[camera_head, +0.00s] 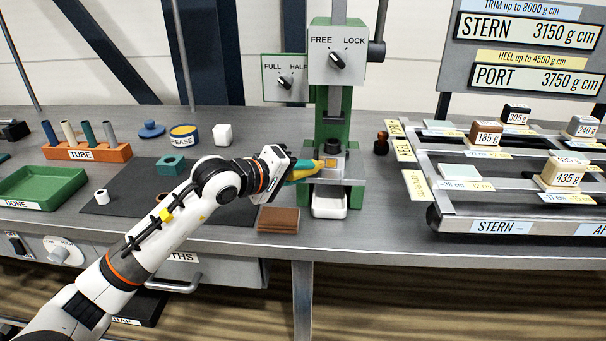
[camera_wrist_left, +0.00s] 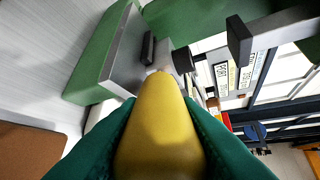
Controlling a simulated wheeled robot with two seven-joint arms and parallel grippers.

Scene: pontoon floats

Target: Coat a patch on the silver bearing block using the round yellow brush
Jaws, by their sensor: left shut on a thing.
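My left gripper (camera_head: 303,170) is shut on the round yellow brush (camera_wrist_left: 165,125). The brush's rounded body sticks out between the teal fingers, its narrow pale tip pointing ahead. In the head view the gripper reaches from the left to the front of a green press stand (camera_head: 333,119). In the head view the fingers and brush partly cover that spot. My right gripper is not in view.
A white tray (camera_head: 329,205) sits low at the stand's front. A brown stack (camera_head: 279,220) lies below my gripper. Left are a dark mat (camera_head: 130,203), a green DONE tray (camera_head: 41,186) and a TUBE rack (camera_head: 87,152). A weight rack (camera_head: 463,213) stands right.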

